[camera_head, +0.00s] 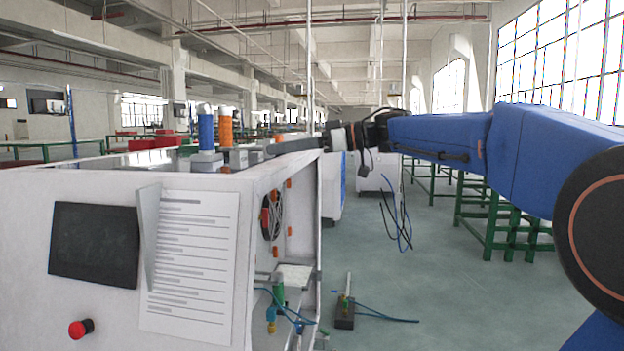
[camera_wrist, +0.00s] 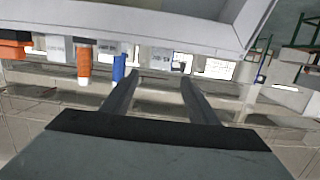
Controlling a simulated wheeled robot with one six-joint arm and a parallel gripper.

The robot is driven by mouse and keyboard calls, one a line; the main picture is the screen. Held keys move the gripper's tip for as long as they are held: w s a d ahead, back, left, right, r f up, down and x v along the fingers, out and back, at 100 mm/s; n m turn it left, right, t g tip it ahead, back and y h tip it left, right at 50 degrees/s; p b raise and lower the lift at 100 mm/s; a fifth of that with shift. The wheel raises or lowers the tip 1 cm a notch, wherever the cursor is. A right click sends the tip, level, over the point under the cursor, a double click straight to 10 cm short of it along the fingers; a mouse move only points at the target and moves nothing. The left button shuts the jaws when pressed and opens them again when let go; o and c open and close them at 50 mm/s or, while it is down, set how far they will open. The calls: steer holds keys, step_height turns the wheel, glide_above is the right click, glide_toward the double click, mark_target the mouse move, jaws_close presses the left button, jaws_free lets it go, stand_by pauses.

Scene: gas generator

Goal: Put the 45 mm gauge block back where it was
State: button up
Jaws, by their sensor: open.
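I cannot make out for certain which thing is the 45 mm gauge block. In the wrist view, which looks upside down, small grey blocks with lettering too small to read stand along the generator top, one of them a pale block (camera_wrist: 160,56) seen between my fingertips. My gripper (camera_wrist: 159,78) is open, its two dark fingers apart with nothing held between them. In the head view my gripper (camera_head: 285,146) reaches left over the right edge of the white generator cabinet (camera_head: 190,182).
A blue cylinder (camera_head: 206,131) and an orange cylinder (camera_head: 225,128) stand upright on the cabinet, left of my gripper. The cabinet front carries a dark screen (camera_head: 94,244), a paper sheet (camera_head: 190,265) and a red button (camera_head: 78,329). Open floor (camera_head: 390,290) lies to the right.

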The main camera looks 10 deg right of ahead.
steer(key=d+r+m+t+h, duration=0.2)
steer(key=d+m+t+h, duration=0.55)
steer(key=d+t, duration=0.45)
steer(key=s+d+f+m+g+h, duration=0.1)
steer(key=s+d+f+m+h, duration=0.25)
steer(key=d+f, duration=0.3)
steer(key=s+d+f+m+g+h, duration=0.1)
steer(key=s+d+f+m+h, duration=0.2)
steer(key=s+d+f+h, duration=0.35)
steer(key=s+a+f+g+y, duration=0.1)
steer(key=s+f+g, duration=0.4)
steer(key=s+f, duration=0.8)
steer(key=s+a+f+g+y, duration=0.1)
steer(key=s+f+g, duration=0.4)
steer(key=s+f, duration=0.8)
step_height(320, 180, down, 6)
steer(key=shift+a+r+g, duration=0.1)
steer(key=shift+a+g, duration=0.3)
steer(key=shift+a, duration=0.45)
